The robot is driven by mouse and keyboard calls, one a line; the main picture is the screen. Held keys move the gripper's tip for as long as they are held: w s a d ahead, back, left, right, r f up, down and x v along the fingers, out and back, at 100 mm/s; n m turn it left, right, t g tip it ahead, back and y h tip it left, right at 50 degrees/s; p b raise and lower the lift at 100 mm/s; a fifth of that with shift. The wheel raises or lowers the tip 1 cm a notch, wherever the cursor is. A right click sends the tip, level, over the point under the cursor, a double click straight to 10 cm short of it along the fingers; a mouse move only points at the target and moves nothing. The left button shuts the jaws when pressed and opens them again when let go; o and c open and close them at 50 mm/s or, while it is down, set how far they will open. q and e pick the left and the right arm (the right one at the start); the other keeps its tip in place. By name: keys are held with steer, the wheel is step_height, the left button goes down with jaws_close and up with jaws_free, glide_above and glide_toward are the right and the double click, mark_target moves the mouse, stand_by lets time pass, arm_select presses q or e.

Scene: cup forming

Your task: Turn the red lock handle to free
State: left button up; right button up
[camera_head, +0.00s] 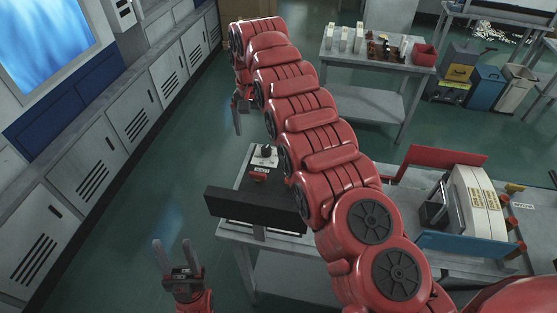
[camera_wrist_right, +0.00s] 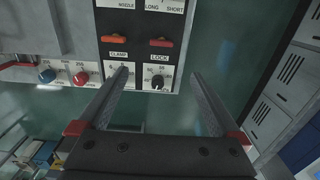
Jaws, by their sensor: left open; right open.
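The red lock handle (camera_wrist_right: 160,42) lies horizontally on a dark panel below a white label, above the word LOCK. In the head view my right gripper (camera_head: 238,122) is small, past the far end of the red arm. My left gripper (camera_head: 173,245) is open and empty over the floor.
A black knob (camera_wrist_right: 157,81) sits below LOCK, between the fingertips in the picture. In the head view a small table carries a black box (camera_head: 250,208). Grey cabinets (camera_head: 90,165) line the left wall; floor between is clear.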

steer(key=f, duration=0.1)
steer(key=b, duration=0.4)
glide_above(258, 173)
step_height(258, 173, down, 9)
steer(key=shift+s+a+r, duration=0.1)
steer(key=shift+s, duration=0.05)
step_height(258, 173, down, 6)
steer(key=shift+f+p, duration=0.15)
steer(key=shift+p, duration=0.35)
steer(key=shift+f, duration=0.55)
steer(key=c, duration=1.4)
